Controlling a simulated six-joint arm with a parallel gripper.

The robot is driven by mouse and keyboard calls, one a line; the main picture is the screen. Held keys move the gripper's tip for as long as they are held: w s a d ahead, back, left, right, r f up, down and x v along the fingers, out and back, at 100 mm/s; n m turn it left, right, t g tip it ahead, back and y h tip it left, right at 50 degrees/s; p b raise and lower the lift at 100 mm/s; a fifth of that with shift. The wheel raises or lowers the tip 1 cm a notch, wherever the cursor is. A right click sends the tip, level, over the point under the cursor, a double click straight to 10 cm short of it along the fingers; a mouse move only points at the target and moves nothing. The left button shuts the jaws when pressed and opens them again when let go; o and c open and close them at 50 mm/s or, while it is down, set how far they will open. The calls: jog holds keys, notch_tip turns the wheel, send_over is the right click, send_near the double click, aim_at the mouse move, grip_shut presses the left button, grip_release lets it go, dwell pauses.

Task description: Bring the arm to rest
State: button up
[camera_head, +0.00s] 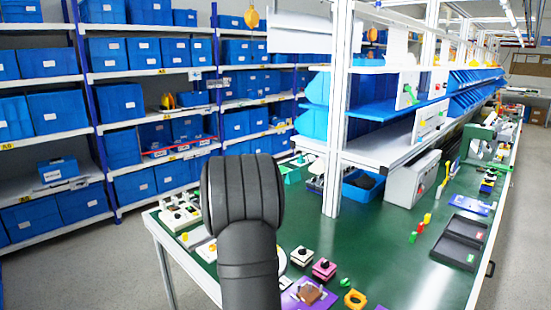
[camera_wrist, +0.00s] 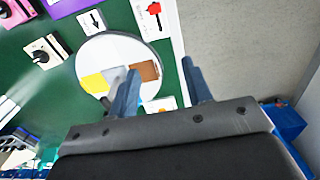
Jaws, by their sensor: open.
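My gripper (camera_wrist: 160,82) shows in the wrist view with its two fingers apart and nothing between them. It hangs above the table's edge, beside a white round plate (camera_wrist: 108,48) that bears a yellow piece and a brown piece. The left finger covers part of the plate. In the head view my dark arm stands upright in the middle and hides the gripper. A rotary switch with a white body and black knob (camera_head: 302,257) and a pink one (camera_head: 323,269) sit on the green table, right of my arm. They also show at the wrist view's upper left.
A white shelf frame post (camera_head: 337,120) rises behind. Racks of blue bins stand at left. Bare floor lies beyond the table's edge.

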jog(key=s+d+r+m+y, duration=0.1)
jog(key=s+d+m, duration=0.1)
jog(key=s+d, duration=0.5)
jog(key=s+d+r+m+g, duration=0.1)
jog(key=s+d+m, duration=0.1)
jog(key=s+d, duration=0.6)
jog(key=shift+s+g+y, duration=0.3)
jog(key=shift+s+y, duration=0.1)
jog(key=shift+s, duration=2.95)
jog(key=shift+o, duration=0.4)
jog(key=shift+d, duration=0.1)
